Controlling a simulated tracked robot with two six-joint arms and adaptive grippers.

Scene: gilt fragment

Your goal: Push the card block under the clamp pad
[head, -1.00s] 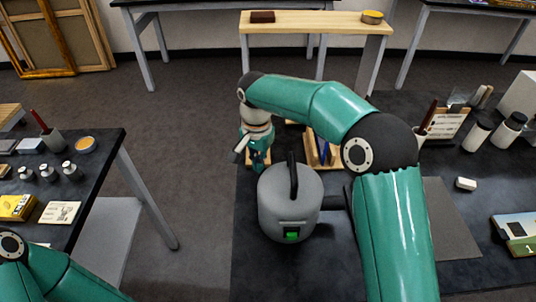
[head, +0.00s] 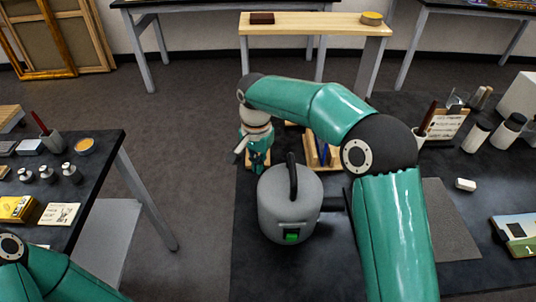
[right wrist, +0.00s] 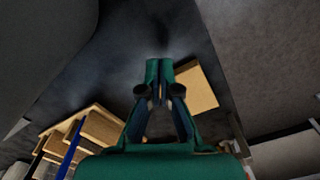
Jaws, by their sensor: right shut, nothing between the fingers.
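My right gripper (head: 258,166) points down near the far left edge of the dark table, and it is shut and empty. In the right wrist view its closed fingertips (right wrist: 160,66) are beside a flat tan block (right wrist: 195,88), which looks like the card block. The fingers overlap the block's left side in the picture; I cannot tell whether they touch it. In the head view the gripper mostly hides this block. I cannot make out the clamp pad for certain. My left gripper is outside the view; only part of its arm shows at lower left.
A grey lidded pot (head: 290,205) with a black handle stands just in front of the right gripper. A wooden rack (right wrist: 85,140) with blue parts lies left of the fingers in the wrist view. A white eraser-like block (head: 465,184) and bottles stand at right.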

